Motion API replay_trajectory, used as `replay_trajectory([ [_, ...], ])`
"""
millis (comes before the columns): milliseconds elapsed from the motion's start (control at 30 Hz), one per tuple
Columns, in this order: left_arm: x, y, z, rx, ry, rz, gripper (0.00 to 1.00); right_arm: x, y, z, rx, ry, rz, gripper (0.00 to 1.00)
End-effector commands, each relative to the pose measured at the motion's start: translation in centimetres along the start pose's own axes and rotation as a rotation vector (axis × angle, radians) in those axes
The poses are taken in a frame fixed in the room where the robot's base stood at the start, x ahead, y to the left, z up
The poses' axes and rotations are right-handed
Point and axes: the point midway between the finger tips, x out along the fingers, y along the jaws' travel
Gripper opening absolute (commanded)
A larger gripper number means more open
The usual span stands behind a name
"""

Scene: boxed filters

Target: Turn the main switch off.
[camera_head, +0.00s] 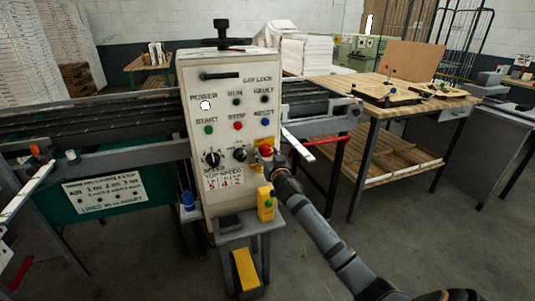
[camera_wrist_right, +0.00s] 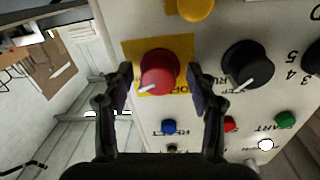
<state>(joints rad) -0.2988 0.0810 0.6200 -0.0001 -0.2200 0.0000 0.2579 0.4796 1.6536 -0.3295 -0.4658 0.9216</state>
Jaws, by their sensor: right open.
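The main switch is a red rotary knob (camera_head: 266,149) on a yellow plate (camera_wrist_right: 130,50), at the right edge of the control panel (camera_head: 225,135). In the right wrist view the red knob (camera_wrist_right: 160,72) lies between my fingertips, its white pointer mark aimed toward the lower left. My right gripper (camera_wrist_right: 160,82) is open, with one finger on each side of the knob and a visible gap to each. In the head view the right gripper (camera_head: 270,164) is at the panel and partly covers the switch. The power lamp (camera_head: 205,105) glows white. My left gripper is in neither view.
A black knob (camera_wrist_right: 247,65) sits close beside the switch, and a yellow round part (camera_wrist_right: 195,8) is near it. Coloured start, stop and reset buttons are above on the panel. A yellow box (camera_head: 265,204) hangs below. A wooden table (camera_head: 380,105) stands right.

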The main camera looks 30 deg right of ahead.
Motion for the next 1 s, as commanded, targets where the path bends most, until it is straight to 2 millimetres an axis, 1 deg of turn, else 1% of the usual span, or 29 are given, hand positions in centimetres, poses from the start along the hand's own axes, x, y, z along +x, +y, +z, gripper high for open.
replay_trajectory([
  [167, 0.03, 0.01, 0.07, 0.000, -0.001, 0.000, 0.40, -0.01, 0.02, 0.06, 0.000, -0.001, 0.000, 0.58],
  [533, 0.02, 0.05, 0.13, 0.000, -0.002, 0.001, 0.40, -0.03, 0.07, 0.06, -0.001, -0.001, 0.002, 0.08],
  [767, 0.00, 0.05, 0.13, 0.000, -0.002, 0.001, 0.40, -0.02, 0.10, 0.06, -0.023, 0.000, 0.002, 0.08],
  [1000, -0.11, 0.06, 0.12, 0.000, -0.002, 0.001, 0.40, -0.01, 0.14, 0.05, -0.139, 0.007, 0.002, 0.08],
])
